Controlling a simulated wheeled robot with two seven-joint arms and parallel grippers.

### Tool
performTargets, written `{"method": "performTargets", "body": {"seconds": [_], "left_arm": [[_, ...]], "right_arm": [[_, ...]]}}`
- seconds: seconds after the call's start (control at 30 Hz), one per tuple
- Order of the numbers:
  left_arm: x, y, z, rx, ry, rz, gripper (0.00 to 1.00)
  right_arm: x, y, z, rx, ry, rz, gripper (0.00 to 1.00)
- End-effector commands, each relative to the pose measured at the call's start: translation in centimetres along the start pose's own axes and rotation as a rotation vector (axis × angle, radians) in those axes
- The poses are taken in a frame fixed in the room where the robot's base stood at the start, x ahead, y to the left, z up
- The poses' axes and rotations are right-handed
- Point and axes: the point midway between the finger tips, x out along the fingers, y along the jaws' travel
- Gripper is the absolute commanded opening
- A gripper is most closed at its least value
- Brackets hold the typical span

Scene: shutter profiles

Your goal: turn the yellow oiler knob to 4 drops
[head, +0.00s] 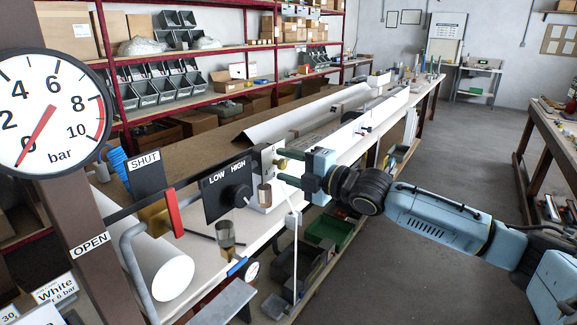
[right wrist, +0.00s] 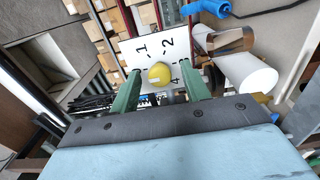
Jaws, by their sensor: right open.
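The yellow oiler knob (right wrist: 160,73) shows in the right wrist view in front of a white dial plate (right wrist: 142,62). The figures 1, 2 and 4 can be read on the plate; other marks are partly hidden. My right gripper (right wrist: 162,79) is open, with one green finger on each side of the knob. Clear gaps show between the knob and both fingers. A pale mark shows low on the knob, but its exact setting is hard to tell. In the head view my right gripper (head: 284,167) points left at the white plate (head: 267,157). My left gripper is not in view.
Left of the plate is a black LOW/HIGH regulator (head: 227,190). A large gauge (head: 50,112) reads about 0 bar. A white roll (head: 172,275) lies on the bench. Open floor is to the right.

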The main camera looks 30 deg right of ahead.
Motion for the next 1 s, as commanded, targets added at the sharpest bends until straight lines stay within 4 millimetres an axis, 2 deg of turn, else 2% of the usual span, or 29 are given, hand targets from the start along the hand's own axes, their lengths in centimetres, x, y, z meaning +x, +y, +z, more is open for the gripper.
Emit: {"method": "performTargets", "body": {"seconds": [0.1, 0.4, 0.43, 0.77, 1.0], "left_arm": [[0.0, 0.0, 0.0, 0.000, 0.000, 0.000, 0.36], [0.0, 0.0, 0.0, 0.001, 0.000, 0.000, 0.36], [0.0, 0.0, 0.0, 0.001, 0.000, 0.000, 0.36], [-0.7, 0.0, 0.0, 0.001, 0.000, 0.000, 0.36], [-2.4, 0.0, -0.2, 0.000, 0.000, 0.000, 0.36]], "right_arm": [[0.0, 0.0, 0.0, 0.000, 0.000, 0.000, 0.44], [0.0, 0.0, 0.0, 0.000, 0.000, 0.000, 0.05], [0.0, 0.0, 0.0, 0.000, 0.000, 0.000, 0.03], [0.0, 0.1, 0.0, 0.053, -0.001, -0.001, 0.02], [0.0, 0.3, 0.0, 0.211, 0.000, -0.001, 0.02]]}}
